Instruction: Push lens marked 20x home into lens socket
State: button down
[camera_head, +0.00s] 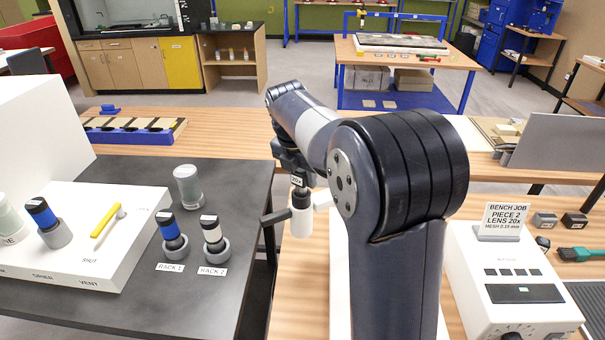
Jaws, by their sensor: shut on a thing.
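The lens marked 20x (298,183) shows as a small dark piece with a pale 20x label, just under my gripper (292,168). My gripper points down and is shut on the lens; its fingertips are small and partly hidden by my arm. Directly below is a white upright cylinder (301,222) with a dark knob or arm (275,215) at its left. I cannot tell whether this cylinder holds the lens socket, or whether the lens touches it. My arm hides what lies to the right of it.
A dark bench (190,305) at left carries a white box (138,205), a jar (188,187) and two bottles in holders, at RACK 1 (172,240) and RACK 2 (214,245). A white device (510,265) with a sign reading LENS 20X (503,220) stands at right.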

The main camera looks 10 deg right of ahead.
jog(key=shift+b+x, duration=0.45)
jog(key=shift+x, duration=0.5)
jog(key=c, duration=0.9)
grip_release()
jog(key=shift+s+a+f, duration=0.1)
jog(key=shift+s+a, duration=0.05)
jog(key=shift+o, duration=0.2)
jog(key=v, duration=1.1)
jog(key=shift+b, duration=0.4)
jog(key=shift+f, duration=0.1)
